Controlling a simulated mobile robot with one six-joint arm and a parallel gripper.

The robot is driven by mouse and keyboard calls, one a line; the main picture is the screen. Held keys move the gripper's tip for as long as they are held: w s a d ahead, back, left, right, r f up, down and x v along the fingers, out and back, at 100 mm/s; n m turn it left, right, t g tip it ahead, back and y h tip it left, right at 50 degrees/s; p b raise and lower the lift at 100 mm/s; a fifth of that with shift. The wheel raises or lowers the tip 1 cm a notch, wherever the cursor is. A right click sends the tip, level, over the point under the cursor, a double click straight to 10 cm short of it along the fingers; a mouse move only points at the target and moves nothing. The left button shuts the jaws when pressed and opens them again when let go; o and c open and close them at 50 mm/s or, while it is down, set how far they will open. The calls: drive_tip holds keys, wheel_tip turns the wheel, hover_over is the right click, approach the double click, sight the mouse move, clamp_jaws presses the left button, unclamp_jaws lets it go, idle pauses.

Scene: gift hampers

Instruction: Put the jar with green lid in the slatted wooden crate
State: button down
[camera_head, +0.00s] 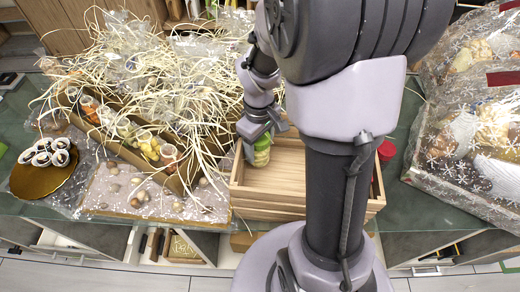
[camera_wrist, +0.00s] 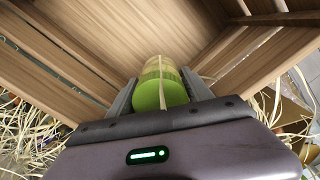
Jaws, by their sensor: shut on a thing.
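The jar with green lid (camera_wrist: 160,92) is between my gripper's fingers (camera_wrist: 160,98) in the wrist view, its green lid toward the camera. A pale strand lies across it. In the head view the jar (camera_head: 262,152) shows at the left end of the slatted wooden crate (camera_head: 290,208), with my gripper (camera_head: 258,136) shut on it. The jar appears over or inside the crate's opening; its height above the floor cannot be told. The wrist view shows the crate's slatted wall (camera_wrist: 75,50) around the jar. My arm hides the right part of the crate.
A red thing (camera_head: 387,151) shows at the crate's right, partly behind my arm. Left is a cardboard box full of straw (camera_head: 170,90) with several jars. A gold plate with small rolls (camera_head: 40,178) lies farther left. A wrapped hamper (camera_head: 475,140) stands right.

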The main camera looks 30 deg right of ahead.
drive_tip(key=shift+r, duration=0.2)
drive_tip(key=shift+f+b, duration=0.35)
drive_tip(key=shift+f, duration=0.3)
drive_tip(key=c, duration=0.7)
unclamp_jaws()
wheel_tip(320, 180, up, 14)
drive_tip(key=p, duration=0.6)
drive_tip(key=shift+f, duration=0.25)
drive_tip(key=s+a+r+m+t+y, duration=0.1)
drive_tip(key=s+a+r+m+t, duration=0.2)
drive_tip(key=a, duration=0.4)
drive_tip(key=s+a+r+m+t+y, duration=0.1)
drive_tip(key=s+a+r+m+t, duration=0.1)
drive_tip(key=s+a+r+m, duration=0.2)
drive_tip(key=s+a+r, duration=0.3)
drive_tip(key=s, duration=0.1)
drive_tip(key=shift+a+r+m+t, duration=0.25)
drive_tip(key=shift+r+m+t, duration=0.1)
drive_tip(key=shift+m+t, duration=0.05)
drive_tip(key=shift+s, duration=0.1)
